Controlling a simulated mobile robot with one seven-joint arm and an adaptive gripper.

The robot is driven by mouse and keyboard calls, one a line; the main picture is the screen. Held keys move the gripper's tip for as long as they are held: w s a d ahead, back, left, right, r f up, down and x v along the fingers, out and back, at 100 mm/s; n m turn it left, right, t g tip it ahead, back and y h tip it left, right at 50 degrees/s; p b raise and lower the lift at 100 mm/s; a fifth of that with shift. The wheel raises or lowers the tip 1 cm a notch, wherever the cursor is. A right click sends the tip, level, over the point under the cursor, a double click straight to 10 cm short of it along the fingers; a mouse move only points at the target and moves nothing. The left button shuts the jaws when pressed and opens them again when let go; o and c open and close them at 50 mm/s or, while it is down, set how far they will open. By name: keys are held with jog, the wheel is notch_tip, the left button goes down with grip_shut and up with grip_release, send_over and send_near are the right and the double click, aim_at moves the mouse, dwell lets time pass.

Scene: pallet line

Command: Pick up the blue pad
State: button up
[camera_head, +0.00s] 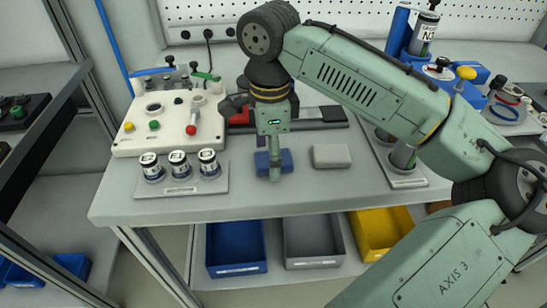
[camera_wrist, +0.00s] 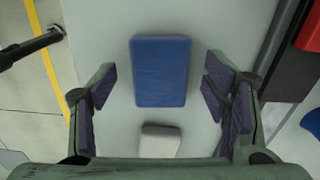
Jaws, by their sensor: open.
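The blue pad (camera_head: 284,161) lies flat on the grey workbench, partly hidden behind my gripper in the head view. In the wrist view the blue pad (camera_wrist: 160,70) lies between and beyond the two open fingers, clear of both. My gripper (camera_head: 274,176) points down over the pad in the head view. In the wrist view my gripper (camera_wrist: 160,85) is open with nothing between its padded fingers. Whether a fingertip touches the bench cannot be told.
A grey-white block (camera_head: 331,156) lies right of the pad. A tray (camera_head: 183,188) with 3 labelled jars stands left, before a cream control box (camera_head: 128,140). Another tray (camera_head: 405,180) stands right. Blue (camera_head: 238,268), grey (camera_head: 312,262) and yellow bins (camera_head: 385,250) sit below the bench.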

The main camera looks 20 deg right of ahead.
jog(key=shift+f, duration=0.25)
jog(key=shift+c, duration=0.5)
jog(key=c, duration=0.9)
